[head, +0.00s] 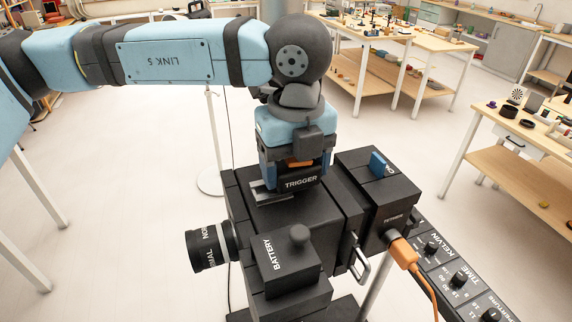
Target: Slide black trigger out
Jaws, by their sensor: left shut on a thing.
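The black trigger (301,183), a block with "TRIGGER" in white letters, sits on top of a black camera body (320,210) in the middle of the head view. My left gripper (296,164) comes down on it from above and is shut on it. The fingers and the trigger's upper part are partly hidden by the gripper's housing. A silver rail plate (268,193) shows on the camera top, just left of the trigger. I cannot tell whether the trigger still touches the rail. My right gripper is out of view.
A "BATTERY" block (285,262) with a knob stands in front. A lens (209,247) juts out left. A blue-tabbed block (377,178) and an orange tether cable (403,254) are at right, beside a dial panel (460,275). Tables (400,40) stand behind; open floor lies left.

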